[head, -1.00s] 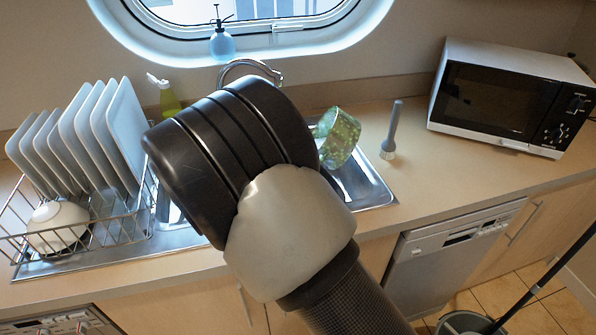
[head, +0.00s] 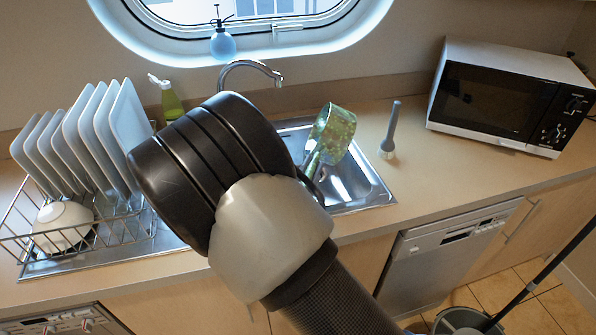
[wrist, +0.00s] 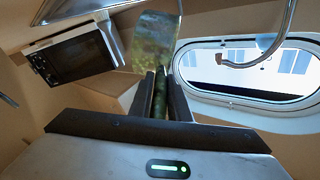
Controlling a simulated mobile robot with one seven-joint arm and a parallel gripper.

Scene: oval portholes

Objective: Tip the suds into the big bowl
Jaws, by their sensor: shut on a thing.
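A green speckled pan (head: 334,134) with a long green handle (head: 311,163) is held up over the sink, strongly tilted. In the wrist view the pan (wrist: 150,40) stands beyond the fingers, see-through and blurred. My gripper (wrist: 161,82) is shut on its handle; in the head view my arm mostly hides the gripper. The steel sink (head: 372,197) shows a basin below and right of the pan; its left part is behind my arm. I cannot make out suds in the pan or the sink.
A tap (head: 250,65) arches behind the sink. A dish rack (head: 100,250) with white plates and a white bowl (head: 62,226) stands left. A green bottle (head: 168,98) stands behind. A grey brush (head: 391,130) and a microwave (head: 500,100) are right. The counter between them is clear.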

